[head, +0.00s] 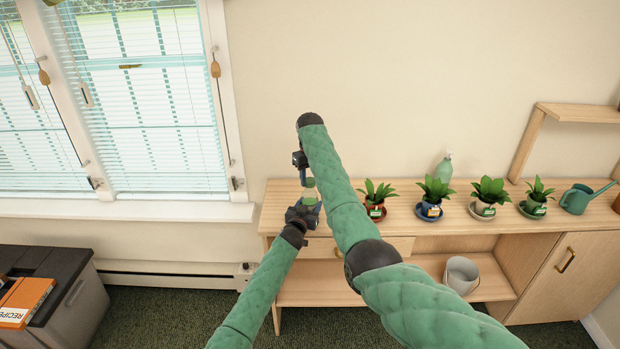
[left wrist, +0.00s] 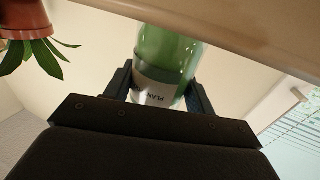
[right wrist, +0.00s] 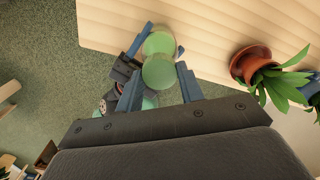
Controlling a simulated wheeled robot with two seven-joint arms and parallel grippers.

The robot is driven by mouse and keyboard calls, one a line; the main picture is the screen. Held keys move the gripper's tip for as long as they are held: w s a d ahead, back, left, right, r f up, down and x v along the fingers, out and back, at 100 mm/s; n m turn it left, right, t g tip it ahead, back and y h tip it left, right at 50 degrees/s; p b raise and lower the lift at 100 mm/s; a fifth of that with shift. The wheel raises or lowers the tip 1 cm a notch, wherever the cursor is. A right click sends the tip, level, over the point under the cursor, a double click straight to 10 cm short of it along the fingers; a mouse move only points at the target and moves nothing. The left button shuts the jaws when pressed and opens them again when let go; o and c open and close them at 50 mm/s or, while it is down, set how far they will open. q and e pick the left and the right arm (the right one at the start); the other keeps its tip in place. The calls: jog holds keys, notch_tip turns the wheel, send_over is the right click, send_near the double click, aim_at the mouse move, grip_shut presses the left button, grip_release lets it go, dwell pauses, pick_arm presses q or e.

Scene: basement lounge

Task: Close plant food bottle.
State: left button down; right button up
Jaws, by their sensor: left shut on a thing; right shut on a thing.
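The plant food bottle (left wrist: 168,50) is green with a pale label, and my left gripper (head: 304,212) is shut around its body. The bottle also shows in the head view (head: 310,195), near the left end of the wooden sideboard. My right gripper (right wrist: 161,72) is shut on a light green round cap (right wrist: 158,73), close to the bottle's top. In the right wrist view, another green round surface (right wrist: 159,42), likely part of the bottle, shows beside the cap between my left gripper's blue fingers. I cannot tell whether cap and bottle touch. My right arm partly hides them in the head view.
The wooden sideboard (head: 520,215) runs along the wall. Several potted plants stand on it, the nearest in a terracotta pot (head: 375,211). A green pump bottle (head: 444,168) and a watering can (head: 578,200) stand there too. A grey bucket (head: 461,273) sits on the lower shelf.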

jog(key=o, duration=0.9)
jog(key=shift+r, duration=0.1)
jog(key=shift+r, duration=2.25)
